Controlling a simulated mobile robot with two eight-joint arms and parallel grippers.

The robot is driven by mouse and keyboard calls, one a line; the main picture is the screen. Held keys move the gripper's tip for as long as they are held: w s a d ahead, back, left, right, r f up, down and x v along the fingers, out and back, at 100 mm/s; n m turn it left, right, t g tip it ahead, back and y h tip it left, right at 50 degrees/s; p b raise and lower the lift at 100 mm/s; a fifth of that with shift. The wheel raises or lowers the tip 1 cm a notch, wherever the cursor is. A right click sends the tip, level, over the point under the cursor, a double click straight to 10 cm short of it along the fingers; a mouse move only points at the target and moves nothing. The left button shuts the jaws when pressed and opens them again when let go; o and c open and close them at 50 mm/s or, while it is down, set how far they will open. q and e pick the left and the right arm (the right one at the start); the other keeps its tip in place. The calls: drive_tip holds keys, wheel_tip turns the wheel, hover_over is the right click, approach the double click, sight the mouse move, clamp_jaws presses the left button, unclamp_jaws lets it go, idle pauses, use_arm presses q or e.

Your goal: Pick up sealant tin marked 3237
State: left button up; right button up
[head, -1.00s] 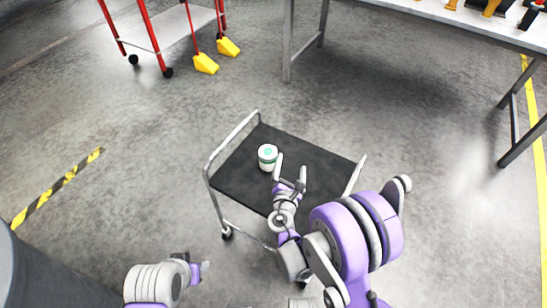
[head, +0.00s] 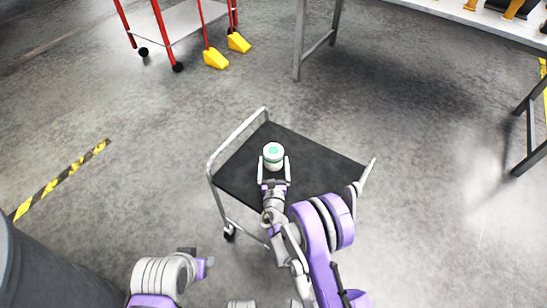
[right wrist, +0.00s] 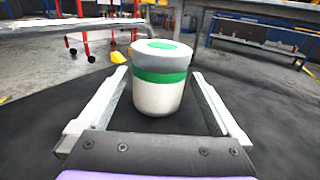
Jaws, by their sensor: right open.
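The tin (head: 273,152) is white with a green band and a green spot on its lid. It stands upright on the black top of a cart (head: 320,152). My right gripper (head: 273,170) is open, with one finger on each side of the tin. In the right wrist view the tin (right wrist: 160,85) stands just ahead, between and slightly beyond the open fingers (right wrist: 160,95), with gaps on both sides. No number is readable on it. My left gripper (head: 203,264) is at the lower left, away from the cart; its jaws are too unclear to judge.
The cart has a metal rail (head: 237,140) on its left side. A red-framed trolley (head: 180,25) and yellow wedge-shaped pieces (head: 215,58) are at the back left. A workbench (head: 480,20) stands at the back right. The cart top around the tin is clear.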

drive_tip(key=w, duration=0.3)
drive_tip(key=shift+w, duration=0.2)
drive_tip(key=shift+c, duration=0.3)
drive_tip(key=c, duration=1.4)
